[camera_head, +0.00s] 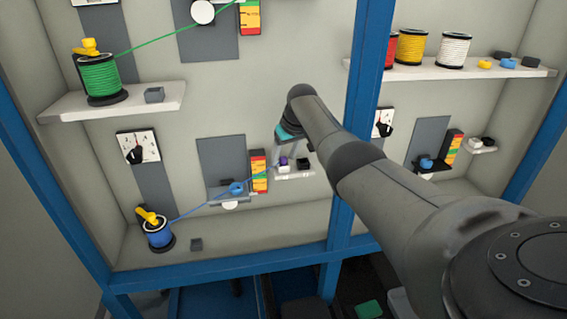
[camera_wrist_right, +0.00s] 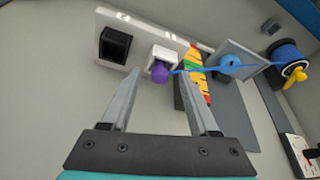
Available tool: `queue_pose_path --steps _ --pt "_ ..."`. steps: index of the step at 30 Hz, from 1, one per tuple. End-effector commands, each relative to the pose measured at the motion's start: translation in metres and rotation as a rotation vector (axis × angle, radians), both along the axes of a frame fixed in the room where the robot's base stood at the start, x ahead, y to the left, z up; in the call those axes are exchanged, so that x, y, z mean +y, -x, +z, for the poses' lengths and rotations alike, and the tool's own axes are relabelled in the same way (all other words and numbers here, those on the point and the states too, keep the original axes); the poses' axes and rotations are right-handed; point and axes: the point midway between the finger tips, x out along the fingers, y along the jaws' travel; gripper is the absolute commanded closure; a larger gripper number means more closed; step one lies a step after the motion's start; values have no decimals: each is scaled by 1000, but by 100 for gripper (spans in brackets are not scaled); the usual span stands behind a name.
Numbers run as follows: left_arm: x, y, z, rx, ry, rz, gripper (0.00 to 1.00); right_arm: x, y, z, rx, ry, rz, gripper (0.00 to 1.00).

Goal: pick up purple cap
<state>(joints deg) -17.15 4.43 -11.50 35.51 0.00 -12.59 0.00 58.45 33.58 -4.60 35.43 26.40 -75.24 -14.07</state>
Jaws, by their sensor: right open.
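The purple cap (camera_head: 284,160) is small and sits at a white block on a small white shelf (camera_head: 296,175) in the lower middle bay. In the right wrist view the purple cap (camera_wrist_right: 159,71) shows at the end of the white block (camera_wrist_right: 163,54), with the blue cable running right from it. My right gripper (camera_head: 296,151) is in front of that shelf. In the right wrist view my right gripper (camera_wrist_right: 167,85) is open and empty, its fingers pointing toward the shelf with the cap in the gap between them, apart from both. My left gripper is not in view.
A black block (camera_wrist_right: 114,44) is beside the cap on the same shelf. A red, yellow and green striped block (camera_head: 259,171) and a blue wheel (camera_head: 236,187) are close by. A blue frame post (camera_head: 357,120) stands right of the shelf, near my right arm.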

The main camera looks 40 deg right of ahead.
Motion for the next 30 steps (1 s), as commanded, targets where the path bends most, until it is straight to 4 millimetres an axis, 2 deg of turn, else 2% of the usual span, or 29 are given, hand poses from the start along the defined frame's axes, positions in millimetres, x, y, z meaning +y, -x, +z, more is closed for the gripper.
queue_pose_path --steps 2,16,30 --pt "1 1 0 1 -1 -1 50 0 0 0 0 0 0 45" --pt "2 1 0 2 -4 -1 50 0 0 0 1 -1 -1 98" --pt "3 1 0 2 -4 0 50 0 0 1 0 0 -1 100"
